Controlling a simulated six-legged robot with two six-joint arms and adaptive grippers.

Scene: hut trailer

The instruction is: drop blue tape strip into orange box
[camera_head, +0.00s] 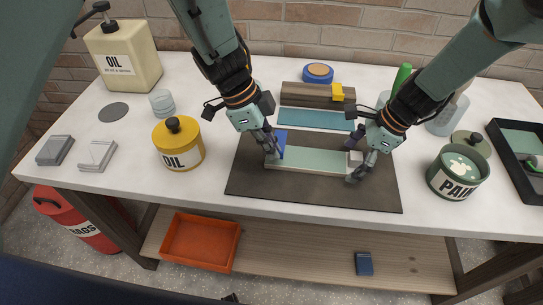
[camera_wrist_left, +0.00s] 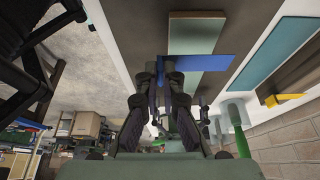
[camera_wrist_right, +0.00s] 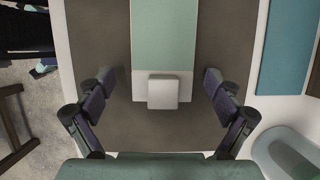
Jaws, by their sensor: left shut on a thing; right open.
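The blue tape strip (camera_head: 281,138) is at the left end of a pale green board (camera_head: 315,160). My left gripper (camera_head: 272,152) is shut on the tape strip. In the left wrist view the strip (camera_wrist_left: 205,62) lies across the board, with one end between the fingers (camera_wrist_left: 163,88). My right gripper (camera_head: 358,158) is open at the board's right end. In the right wrist view its fingers (camera_wrist_right: 163,88) stand apart on either side of a white block (camera_wrist_right: 163,93), with gaps to both sides. The orange box (camera_head: 201,241) is on the lower shelf, left, and looks empty.
The board is on a dark mat (camera_head: 245,178). A yellow oil tin (camera_head: 179,150) stands left of the mat and a green paint tin (camera_head: 457,173) right of it. A teal strip (camera_head: 316,119) lies behind. A dark blue block (camera_head: 363,263) is on the shelf.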

